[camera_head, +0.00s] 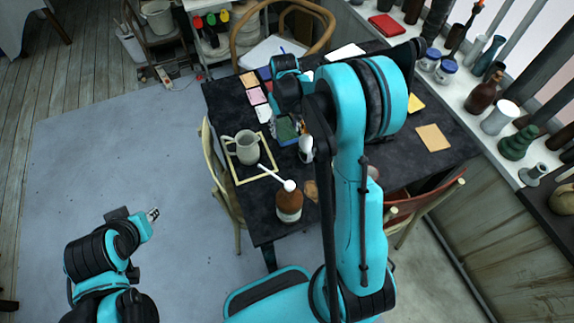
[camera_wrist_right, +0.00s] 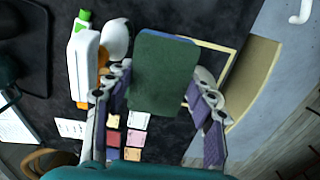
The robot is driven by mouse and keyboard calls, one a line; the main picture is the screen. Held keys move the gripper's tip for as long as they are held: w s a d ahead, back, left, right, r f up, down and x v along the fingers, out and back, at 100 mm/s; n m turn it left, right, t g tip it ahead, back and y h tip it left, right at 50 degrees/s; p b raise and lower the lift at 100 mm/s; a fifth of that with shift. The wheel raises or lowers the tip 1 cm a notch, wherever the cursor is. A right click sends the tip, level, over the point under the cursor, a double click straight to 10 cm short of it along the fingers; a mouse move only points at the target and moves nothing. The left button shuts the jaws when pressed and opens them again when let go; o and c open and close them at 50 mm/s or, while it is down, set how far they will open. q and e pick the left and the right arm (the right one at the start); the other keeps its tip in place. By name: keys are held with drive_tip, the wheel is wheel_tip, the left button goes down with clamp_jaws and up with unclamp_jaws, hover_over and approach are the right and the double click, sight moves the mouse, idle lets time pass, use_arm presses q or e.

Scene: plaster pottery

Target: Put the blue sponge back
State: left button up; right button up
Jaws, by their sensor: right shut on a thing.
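My right gripper (camera_head: 289,118) is over the dark table, low on its left half. In the right wrist view my right gripper (camera_wrist_right: 163,84) has its fingers on either side of a flat block, the sponge (camera_wrist_right: 166,72), and is shut on it. The face toward the wrist camera looks dark green; in the head view the sponge (camera_head: 286,131) shows blue and green. I cannot tell whether it touches the table. My left gripper (camera_head: 153,214) is out over the floor at left, away from the table; its jaws are too small to judge.
A light-rimmed frame (camera_head: 236,178) holding a grey mug (camera_head: 246,147) lies left of the sponge. A brown jar (camera_head: 289,202) stands at the front edge. Colored squares (camera_head: 256,97) lie behind.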

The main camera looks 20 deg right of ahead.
drive_tip(key=b, duration=0.5)
approach(286, 164)
drive_tip(key=f+b, duration=0.1)
drive_tip(key=b, duration=0.1)
drive_tip(key=shift+w+f+b, duration=0.15)
drive_tip(key=shift+f+b, duration=0.15)
drive_tip(key=shift+f, duration=0.1)
drive_tip(key=shift+f+b, duration=0.65)
drive_tip(key=shift+f, duration=1.5)
drive_tip(key=shift+f, duration=0.15)
drive_tip(key=o, duration=1.1)
